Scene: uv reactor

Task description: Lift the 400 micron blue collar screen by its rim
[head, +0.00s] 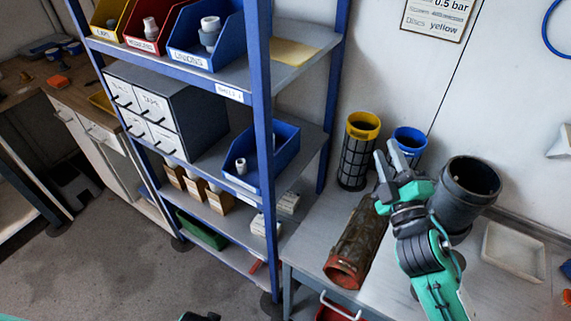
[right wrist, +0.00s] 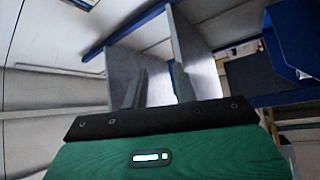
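The blue collar screen (head: 411,133) stands upright on the bench near the wall in the head view. Its blue rim shows, but its lower body is mostly hidden behind my right gripper. My right gripper (head: 386,158) is open, its fingers pointing up and apart, in front of and slightly left of the blue rim. I cannot tell whether it touches the screen. In the right wrist view its two grey fingers (right wrist: 158,75) are apart with nothing visible between them. A small dark and teal part of mine, perhaps the left gripper (head: 200,316), shows at the bottom edge.
A yellow-collared screen (head: 358,150) stands left of the blue one. A dirty cylinder with a red end (head: 357,240) lies in front. A black open vessel (head: 468,190) stands right, beside a white tray (head: 513,250). A blue-posted shelf (head: 263,140) bounds the left.

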